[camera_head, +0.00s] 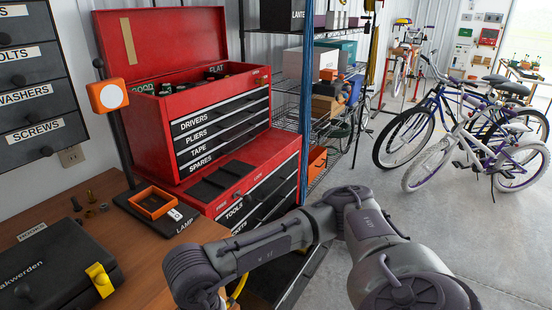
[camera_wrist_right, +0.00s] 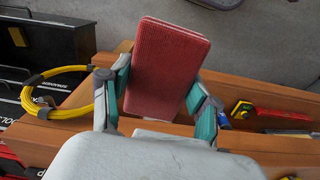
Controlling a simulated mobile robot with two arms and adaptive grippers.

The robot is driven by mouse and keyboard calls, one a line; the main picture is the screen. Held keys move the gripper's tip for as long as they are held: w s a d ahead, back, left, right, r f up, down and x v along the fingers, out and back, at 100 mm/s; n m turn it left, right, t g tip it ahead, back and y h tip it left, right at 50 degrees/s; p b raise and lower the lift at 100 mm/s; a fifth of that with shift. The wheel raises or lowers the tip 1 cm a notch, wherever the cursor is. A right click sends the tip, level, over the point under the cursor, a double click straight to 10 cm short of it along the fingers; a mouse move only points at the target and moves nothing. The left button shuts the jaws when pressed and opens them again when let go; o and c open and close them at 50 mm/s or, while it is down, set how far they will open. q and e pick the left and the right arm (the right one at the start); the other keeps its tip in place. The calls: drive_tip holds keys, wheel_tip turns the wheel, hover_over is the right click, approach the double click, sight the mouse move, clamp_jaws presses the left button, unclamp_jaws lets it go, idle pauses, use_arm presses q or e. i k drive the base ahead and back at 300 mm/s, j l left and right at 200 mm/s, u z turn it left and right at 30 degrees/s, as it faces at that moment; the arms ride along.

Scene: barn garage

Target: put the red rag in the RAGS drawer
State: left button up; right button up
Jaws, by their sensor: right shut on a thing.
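The red rag (camera_wrist_right: 165,65) is a folded, ribbed rectangle in the right wrist view. My right gripper (camera_wrist_right: 160,88) is shut on it, with one teal-padded finger on each side, and holds it over wood and grey floor. In the head view my right arm crosses the lower middle, but its gripper and the rag are not visible there. The red tool chest (camera_head: 210,187) has labelled drawers; DRIVERS, PLIERS, TAPE, SPARES and TOOLS are readable. I cannot make out a RAGS label; my arm hides some of the lower part. My left gripper is not in view.
The wooden bench (camera_head: 60,215) carries a black case (camera_head: 50,270), an orange tray (camera_head: 152,203) and an orange lamp (camera_head: 108,96). Shelves (camera_head: 340,125) and bicycles (camera_head: 480,140) stand beyond; floor lies open between.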

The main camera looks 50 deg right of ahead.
sight(279, 276)
drive_tip(key=l+u, duration=0.15)
drive_tip(key=l, duration=0.55)
drive_tip(key=l+u, duration=0.15)
drive_tip(key=l, duration=0.5)
drive_tip(key=k+l+u, duration=0.15)
drive_tip(key=l, duration=0.55)
drive_tip(key=l+u, duration=0.1)
drive_tip(key=l, duration=0.55)
drive_tip(key=k, duration=0.05)
